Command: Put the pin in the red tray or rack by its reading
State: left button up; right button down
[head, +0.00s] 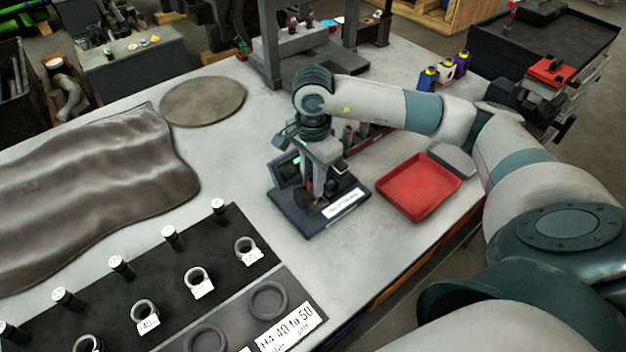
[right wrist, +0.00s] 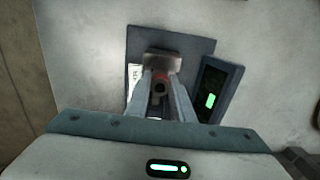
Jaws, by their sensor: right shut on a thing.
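My right gripper (head: 318,172) reaches down over a dark measuring stand (head: 340,212). In the right wrist view its fingers (right wrist: 160,98) are shut on the pin (right wrist: 160,88), which shows as a small dark round end with reddish parts behind it. In the head view the pin is mostly hidden by the fingers. The stand's display (right wrist: 221,88) shows a green lit mark; no figure is legible. The red tray (head: 420,187) is empty, right of the stand. A red-edged rack (head: 367,138) with several upright pieces stands behind, partly hidden by my right arm. My left gripper is out of view.
A dark board (head: 232,229) with rings, pins and labels lies front left. A grey cloth (head: 85,192) and a round mat (head: 202,100) lie behind it. A grey block (head: 452,160) sits beside the tray. Small bottles (head: 445,70) and a press frame (head: 300,70) stand at the back.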

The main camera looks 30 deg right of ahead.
jog(key=shift+r+p, duration=0.9)
jog(key=shift+r, duration=2.1)
